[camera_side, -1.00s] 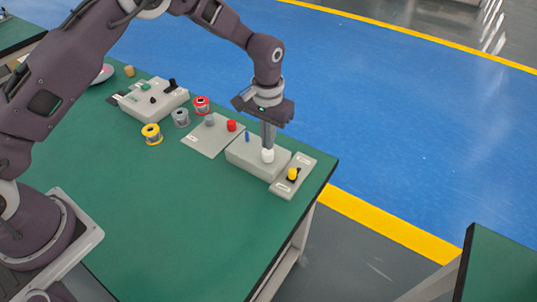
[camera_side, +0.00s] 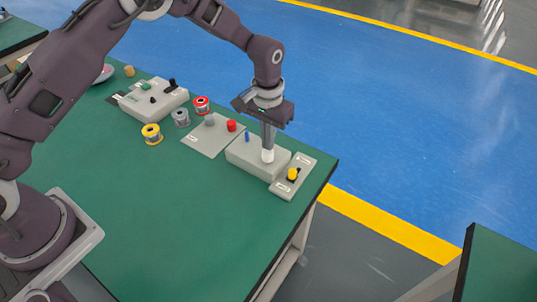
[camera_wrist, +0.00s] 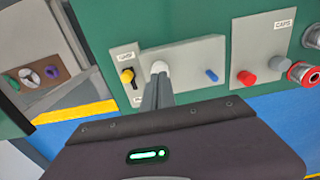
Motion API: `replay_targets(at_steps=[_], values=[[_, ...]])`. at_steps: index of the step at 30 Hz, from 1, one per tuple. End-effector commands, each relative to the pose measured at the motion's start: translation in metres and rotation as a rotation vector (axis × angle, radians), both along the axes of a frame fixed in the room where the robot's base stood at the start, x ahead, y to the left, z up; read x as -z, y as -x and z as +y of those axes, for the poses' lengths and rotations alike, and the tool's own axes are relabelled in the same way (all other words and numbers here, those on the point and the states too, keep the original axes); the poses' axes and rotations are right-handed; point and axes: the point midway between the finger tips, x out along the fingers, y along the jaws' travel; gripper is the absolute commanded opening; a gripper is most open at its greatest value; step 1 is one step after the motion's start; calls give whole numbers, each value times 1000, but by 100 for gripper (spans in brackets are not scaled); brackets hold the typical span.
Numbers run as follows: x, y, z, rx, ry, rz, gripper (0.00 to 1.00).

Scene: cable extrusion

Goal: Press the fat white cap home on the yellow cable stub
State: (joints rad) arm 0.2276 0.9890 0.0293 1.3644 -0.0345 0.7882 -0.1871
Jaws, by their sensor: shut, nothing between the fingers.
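The fat white cap (camera_side: 267,157) stands upright near the right end of the grey block (camera_side: 243,157). The wrist view shows the same cap (camera_wrist: 159,66) just past my fingertips. My gripper (camera_side: 268,149) points straight down with its fingers shut and empty. Its tips are right over the cap and look to touch its top; in the wrist view my fingers (camera_wrist: 158,82) partly cover it. The yellow cable stub is not visible; the cap and fingers hide that spot. A thin blue stub (camera_side: 247,137) stands on the same block, also seen in the wrist view (camera_wrist: 211,75).
A small panel with a yellow knob (camera_side: 292,174) sits beside the block, near the table's edge. On the other side, a caps plate (camera_side: 203,143) holds a red cap (camera_side: 231,126) and a grey cap (camera_side: 209,120). Several wire spools stand beyond. The table's front is clear.

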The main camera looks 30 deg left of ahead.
Motion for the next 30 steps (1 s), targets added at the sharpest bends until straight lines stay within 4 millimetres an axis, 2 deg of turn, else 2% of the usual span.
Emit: replay_targets(at_steps=[30], values=[[12, 0, 0, 0, 0, 1, 0]])
